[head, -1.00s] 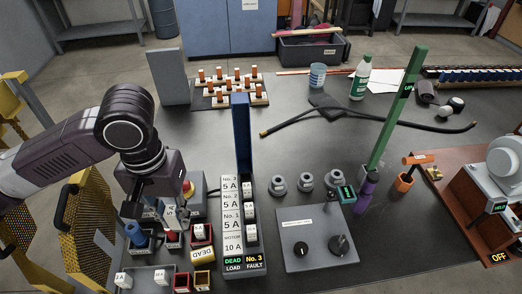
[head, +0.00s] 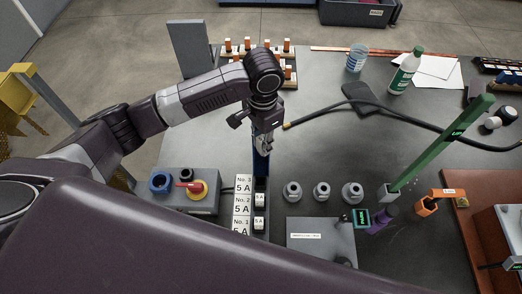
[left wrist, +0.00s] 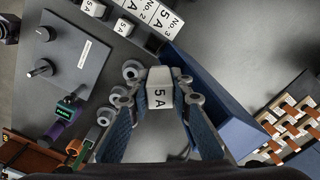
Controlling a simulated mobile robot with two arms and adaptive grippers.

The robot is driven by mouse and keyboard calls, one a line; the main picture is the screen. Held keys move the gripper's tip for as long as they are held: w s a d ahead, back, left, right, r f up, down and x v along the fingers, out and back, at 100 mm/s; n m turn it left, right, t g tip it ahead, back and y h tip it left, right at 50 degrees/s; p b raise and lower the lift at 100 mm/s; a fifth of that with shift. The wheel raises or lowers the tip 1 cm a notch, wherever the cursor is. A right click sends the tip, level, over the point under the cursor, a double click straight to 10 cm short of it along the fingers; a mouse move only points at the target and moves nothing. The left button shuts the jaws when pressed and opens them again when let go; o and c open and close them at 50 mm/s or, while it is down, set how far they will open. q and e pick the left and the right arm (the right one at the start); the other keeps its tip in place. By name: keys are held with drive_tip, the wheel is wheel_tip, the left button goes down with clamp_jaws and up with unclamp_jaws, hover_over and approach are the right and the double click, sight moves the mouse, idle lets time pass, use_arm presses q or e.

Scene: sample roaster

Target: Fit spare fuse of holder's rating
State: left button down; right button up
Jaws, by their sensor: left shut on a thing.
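My left gripper (head: 265,148) is shut on a white fuse marked 5 A, which shows between the fingertips in the left wrist view (left wrist: 160,92). The gripper is raised near the upright blue cover, behind the fuse holder (head: 243,207). The holder's label strip reads No. 3, No. 2 and No. 1, each 5 A. White fuses sit beside No. 2 (head: 260,200) and No. 1 (head: 259,224). The place beside No. 3 (head: 261,183) looks dark and empty. The blue cover (left wrist: 215,95) is close beside the held fuse. My right gripper is out of view.
A grey box with a red and yellow switch (head: 193,188) stands left of the holder. Several grey round fittings (head: 322,191) and a grey knob panel (head: 318,238) are to the right. A green post (head: 445,145) leans further right. My own dark arm hides the front.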

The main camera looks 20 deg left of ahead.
use_arm(q)
drive_tip(key=f+m+p, duration=0.2)
drive_tip(key=f+p, duration=0.1)
drive_tip(key=f+m+p, duration=0.1)
drive_tip(key=m, duration=0.1)
drive_tip(key=shift+s+d+f+p, duration=0.15)
drive_tip(key=shift+s+d+p, duration=0.05)
drive_tip(key=shift+s+p, duration=0.15)
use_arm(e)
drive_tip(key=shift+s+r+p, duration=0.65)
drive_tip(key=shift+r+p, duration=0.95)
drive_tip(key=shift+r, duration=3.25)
use_arm(q)
drive_tip(key=shift+s+a+f+m+b, duration=0.2)
drive_tip(key=shift+f+m+b, duration=0.45)
drive_tip(key=shift+f, duration=1.05)
drive_tip(key=shift+s+d+f+m+b, duration=0.1)
drive_tip(key=shift+s+f+m+b, duration=0.5)
drive_tip(key=shift+f, duration=1.1)
drive_tip(key=shift+a+f+m+b, duration=0.1)
drive_tip(key=shift+f+m+b, duration=0.55)
drive_tip(key=shift+f, duration=1.05)
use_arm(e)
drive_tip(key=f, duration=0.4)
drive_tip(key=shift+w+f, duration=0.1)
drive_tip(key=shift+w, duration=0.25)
